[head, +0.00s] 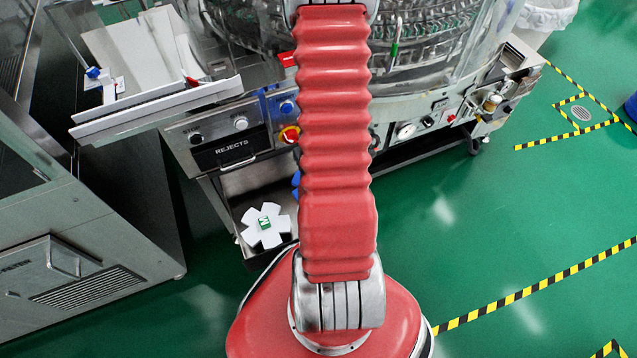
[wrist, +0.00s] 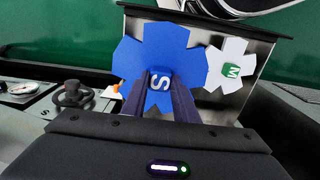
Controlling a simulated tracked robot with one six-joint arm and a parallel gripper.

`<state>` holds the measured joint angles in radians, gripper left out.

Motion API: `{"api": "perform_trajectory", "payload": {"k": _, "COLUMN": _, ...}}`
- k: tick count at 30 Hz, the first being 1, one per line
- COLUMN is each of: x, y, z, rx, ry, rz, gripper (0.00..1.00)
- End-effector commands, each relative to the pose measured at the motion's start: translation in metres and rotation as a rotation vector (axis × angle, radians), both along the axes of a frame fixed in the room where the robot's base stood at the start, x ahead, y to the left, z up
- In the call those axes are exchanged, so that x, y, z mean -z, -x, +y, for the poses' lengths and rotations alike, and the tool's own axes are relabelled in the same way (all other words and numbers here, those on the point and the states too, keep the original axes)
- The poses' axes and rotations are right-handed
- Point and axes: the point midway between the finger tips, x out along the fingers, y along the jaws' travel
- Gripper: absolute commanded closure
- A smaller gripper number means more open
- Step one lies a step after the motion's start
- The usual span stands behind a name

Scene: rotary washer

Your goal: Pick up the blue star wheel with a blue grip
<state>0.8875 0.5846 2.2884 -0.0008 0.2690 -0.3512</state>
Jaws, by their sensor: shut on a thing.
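The blue star wheel (wrist: 150,48) fills the upper middle of the wrist view. Its blue grip (wrist: 160,81), marked with a white S, stands at its centre. My gripper (wrist: 163,84) is shut on this blue grip, a dark finger on each side. In the head view only a small blue edge of the wheel (head: 296,181) shows beside my red arm. The arm hides the rest of the wheel and my gripper there. I cannot tell whether the wheel touches the tray.
A white star wheel (head: 265,226) with a green M grip (wrist: 231,71) lies beside the blue one in the metal tray (head: 243,208). The REJECTS drawer (head: 232,148) is above it. A dark knob (wrist: 72,95) is at left in the wrist view. Green floor (head: 480,230) is open at right.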

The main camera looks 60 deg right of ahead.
Motion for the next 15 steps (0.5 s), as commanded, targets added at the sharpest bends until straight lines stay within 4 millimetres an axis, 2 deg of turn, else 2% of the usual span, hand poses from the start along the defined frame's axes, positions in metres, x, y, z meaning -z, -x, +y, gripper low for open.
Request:
{"api": "perform_trajectory", "payload": {"k": 6, "x": -0.030, "y": -0.001, "z": -0.001, "rx": 0.000, "ry": 0.004, "rz": -0.003, "gripper": 1.00}}
{"api": "perform_trajectory", "payload": {"k": 15, "x": -0.049, "y": 0.000, "z": -0.001, "rx": 0.000, "ry": 0.002, "rz": -0.001, "gripper": 1.00}}
